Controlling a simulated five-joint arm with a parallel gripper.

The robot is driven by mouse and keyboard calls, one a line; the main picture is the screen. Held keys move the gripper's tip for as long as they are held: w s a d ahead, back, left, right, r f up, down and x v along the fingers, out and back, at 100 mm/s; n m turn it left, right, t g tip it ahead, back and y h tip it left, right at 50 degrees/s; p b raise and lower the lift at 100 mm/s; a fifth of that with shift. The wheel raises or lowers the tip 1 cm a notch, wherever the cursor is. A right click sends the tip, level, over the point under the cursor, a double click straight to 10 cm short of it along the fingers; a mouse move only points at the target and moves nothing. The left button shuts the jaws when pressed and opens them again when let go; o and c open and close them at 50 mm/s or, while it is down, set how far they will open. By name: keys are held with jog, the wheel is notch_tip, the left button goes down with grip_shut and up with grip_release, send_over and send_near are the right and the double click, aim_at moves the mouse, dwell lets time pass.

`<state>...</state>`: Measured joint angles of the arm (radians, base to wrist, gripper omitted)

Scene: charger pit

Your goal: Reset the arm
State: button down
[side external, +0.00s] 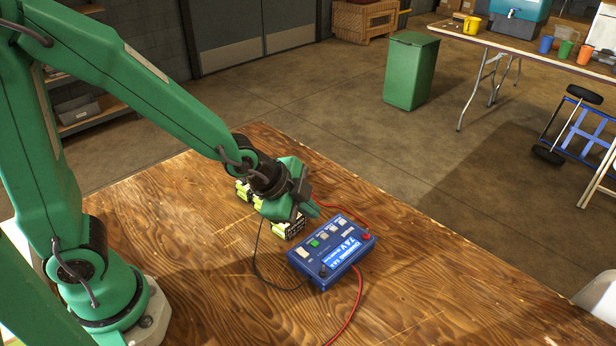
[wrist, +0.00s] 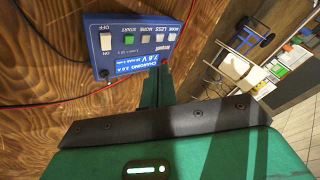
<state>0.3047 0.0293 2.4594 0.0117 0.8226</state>
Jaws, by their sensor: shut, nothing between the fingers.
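My gripper (side external: 312,209) is shut and empty, above the table just behind the blue charger (side external: 333,252). In the wrist view its closed green fingers (wrist: 158,76) point toward the charger (wrist: 128,48) and overlap its edge; I cannot tell whether they touch. The charger has a lit display, which reads CHARGING, a white ON/OFF switch, a green START button and several grey buttons. A battery pack (side external: 287,230) with yellow-green cells lies beside the charger, partly hidden under my gripper.
A black lead (side external: 256,262) and a red lead (side external: 355,292) run across the wooden table (side external: 440,290). The table's front and right are clear. Beyond it stand a green bin (side external: 410,72), a folding table (side external: 520,47) with cups, and a blue hand truck (side external: 577,130).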

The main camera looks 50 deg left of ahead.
jog(key=s+a+r+n+g+y, duration=0.1)
jog(key=s+a+r+n+y, duration=0.1)
jog(key=s+a+r+n, duration=0.9)
jog(key=shift+s+a+r+n, duration=0.35)
jog(key=shift+s+r+n, duration=0.75)
jog(key=shift+s, duration=0.75)
jog(key=shift+r, duration=0.1)
